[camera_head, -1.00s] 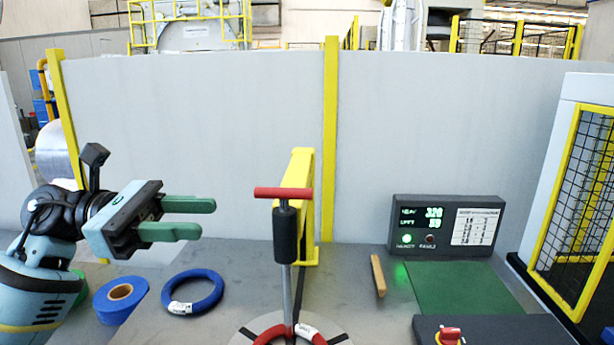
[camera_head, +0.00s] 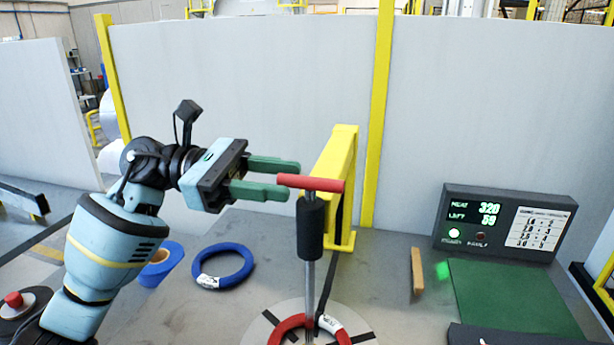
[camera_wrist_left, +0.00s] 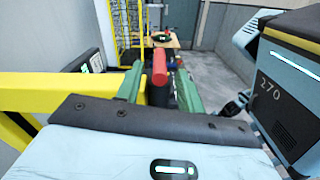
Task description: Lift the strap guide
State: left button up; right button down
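What I take for the strap guide is a tool with a red crossbar (camera_head: 310,183), a black sleeve (camera_head: 311,228) and a thin metal rod. It stands upright over the round plate (camera_head: 262,318). My left gripper (camera_head: 292,178) is open, its green fingers pointing right, with the crossbar's left end between the fingertips. In the left wrist view the red crossbar (camera_wrist_left: 159,68) shows end-on between the two green fingers (camera_wrist_left: 158,92); gaps seem to remain beside it. My right gripper is not recognisable in either view.
A yellow frame (camera_head: 345,150) stands just behind the tool. A red coil (camera_head: 288,326) lies on the plate. A blue coil (camera_head: 222,267) and blue tape roll (camera_head: 161,264) lie left. A wooden block (camera_head: 417,270), display box (camera_head: 505,222) and green mat (camera_head: 510,295) are right.

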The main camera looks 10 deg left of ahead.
aim_at(308, 177)
pick_arm(q)
jog(key=d, duration=0.3)
jog(key=shift+d+r+p, duration=0.15)
jog(key=shift+d+p, duration=0.2)
jog(key=shift+p, duration=0.05)
jog(key=shift+d, duration=0.45)
grip_shut()
